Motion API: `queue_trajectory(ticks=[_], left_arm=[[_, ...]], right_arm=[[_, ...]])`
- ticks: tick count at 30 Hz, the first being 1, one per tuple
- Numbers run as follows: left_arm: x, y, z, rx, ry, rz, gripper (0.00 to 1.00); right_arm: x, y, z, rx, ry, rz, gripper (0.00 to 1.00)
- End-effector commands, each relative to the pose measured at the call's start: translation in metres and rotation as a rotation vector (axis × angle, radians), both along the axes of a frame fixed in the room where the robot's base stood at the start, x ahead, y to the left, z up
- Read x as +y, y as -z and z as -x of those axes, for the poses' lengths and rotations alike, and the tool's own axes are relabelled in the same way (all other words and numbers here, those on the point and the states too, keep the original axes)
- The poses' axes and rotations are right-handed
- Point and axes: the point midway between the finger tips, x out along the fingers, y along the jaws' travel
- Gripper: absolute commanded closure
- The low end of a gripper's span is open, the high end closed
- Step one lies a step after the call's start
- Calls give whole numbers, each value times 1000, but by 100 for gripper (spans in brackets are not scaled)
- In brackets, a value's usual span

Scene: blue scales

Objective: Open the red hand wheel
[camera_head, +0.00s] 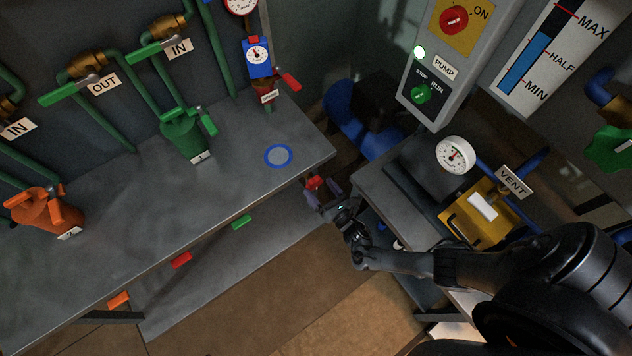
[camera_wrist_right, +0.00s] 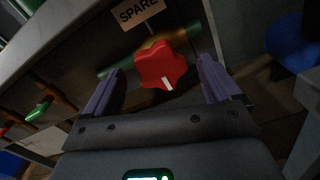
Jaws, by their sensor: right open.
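The red hand wheel (camera_wrist_right: 162,65) has a lobed rim with a white mark near its lower edge. It sits on a brass valve body on a green pipe, below a SPARE label (camera_wrist_right: 138,12). In the head view the wheel (camera_head: 315,182) shows small just off the grey bench's right corner. My right gripper (camera_head: 321,188) is open there, with purple fingers. In the wrist view the fingers (camera_wrist_right: 161,70) stand apart on the left and right of the wheel, with a gap on both sides. I cannot tell how deep they reach. My left gripper is not in view.
The grey bench (camera_head: 230,190) carries a green canister (camera_head: 185,137) and an orange canister (camera_head: 45,210). Coloured handles (camera_head: 181,260) stick out below its front edge. A pump panel (camera_head: 445,65) and a yellow VENT box (camera_head: 483,215) stand at the right. Floor shows between.

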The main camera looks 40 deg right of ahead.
Motion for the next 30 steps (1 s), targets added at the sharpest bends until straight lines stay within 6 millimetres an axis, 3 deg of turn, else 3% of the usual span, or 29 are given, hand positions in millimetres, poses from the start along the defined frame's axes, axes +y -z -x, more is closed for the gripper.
queue_trajectory(ticks=[6,12,30], left_arm=[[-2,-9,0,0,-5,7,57],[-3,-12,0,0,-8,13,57],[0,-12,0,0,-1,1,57]], right_arm=[[4,-1,39,2,-1,1,10],[7,0,61,1,1,1,10],[8,0,69,1,0,1,10]])
